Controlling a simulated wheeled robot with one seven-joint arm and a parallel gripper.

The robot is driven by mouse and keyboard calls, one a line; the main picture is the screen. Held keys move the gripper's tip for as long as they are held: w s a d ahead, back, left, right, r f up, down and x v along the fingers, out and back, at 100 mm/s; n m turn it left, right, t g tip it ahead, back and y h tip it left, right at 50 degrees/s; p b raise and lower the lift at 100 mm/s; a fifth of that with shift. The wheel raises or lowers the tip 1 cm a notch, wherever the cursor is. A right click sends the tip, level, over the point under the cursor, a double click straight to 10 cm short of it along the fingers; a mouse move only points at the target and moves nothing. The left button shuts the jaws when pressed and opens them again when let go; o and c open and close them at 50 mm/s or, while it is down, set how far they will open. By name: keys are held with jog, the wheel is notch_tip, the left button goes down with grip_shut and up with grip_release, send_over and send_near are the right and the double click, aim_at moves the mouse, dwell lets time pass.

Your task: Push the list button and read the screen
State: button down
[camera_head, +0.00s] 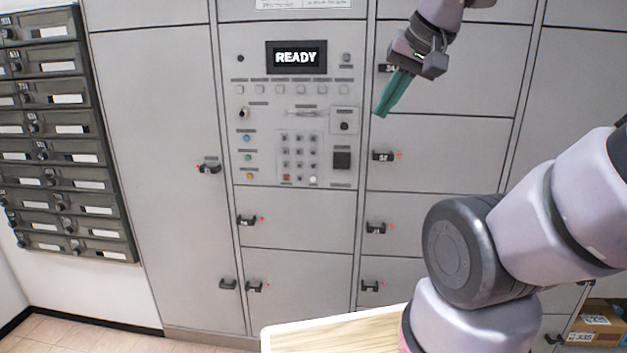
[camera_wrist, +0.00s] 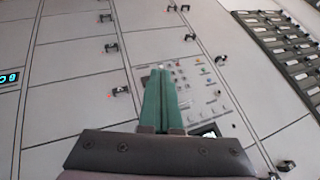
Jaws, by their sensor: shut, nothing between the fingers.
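The control panel (camera_head: 262,125) is set in the grey locker wall. Its black screen (camera_head: 296,57) reads "READY" in white. A row of small square buttons with tiny labels (camera_head: 290,89) runs below the screen; I cannot read which one is the list button. Blue, green and yellow buttons (camera_head: 248,157) sit lower left, beside a keypad (camera_head: 299,156). My gripper (camera_head: 382,113), with green fingers, is shut and empty, in front of the lockers right of the panel. In the wrist view the shut fingers (camera_wrist: 159,72) overlap the panel (camera_wrist: 200,85), which appears rotated.
Locker doors with black latches (camera_head: 383,156) surround the panel. Dark mailboxes (camera_head: 60,130) hang at the left. A wooden surface (camera_head: 335,332) lies at the bottom, and a cardboard box (camera_head: 598,325) at the lower right. The space before the panel looks clear.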

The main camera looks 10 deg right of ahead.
aim_at(313, 179)
jog(key=w+a+f+m+g+y, duration=0.2)
jog(key=w+a+f+m+y, duration=0.4)
jog(key=w+a, duration=0.3)
jog(key=w+a+f+m+g+y, duration=0.2)
jog(key=w+a+f+m+y, duration=0.1)
jog(key=w+a+m+y, duration=0.45)
jog(key=w+d+f+m+t+h, duration=0.2)
jog(key=w+f+m+t, duration=0.4)
jog(key=w+f+m, duration=0.35)
jog(key=w+d+f+m+t+h, duration=0.2)
jog(key=w+d+f+m+h, duration=0.1)
jog(key=f, duration=0.4)
jog(key=w+d+f+m+t+h, duration=0.3)
jog(key=w+d+f+m, duration=0.2)
jog(key=f+m, duration=0.2)
jog(key=shift+m, duration=0.4)
jog(key=shift+w+r, duration=0.1)
jog(key=shift+w, duration=0.1)
jog(key=shift+w+d, duration=0.45)
jog(key=shift+w, duration=0.9)
jog(key=shift+w+d, duration=0.45)
jog(key=shift+w, duration=0.9)
jog(key=shift+w+d, duration=0.45)
jog(key=shift+w, duration=0.9)
jog(key=shift+w, duration=0.1)
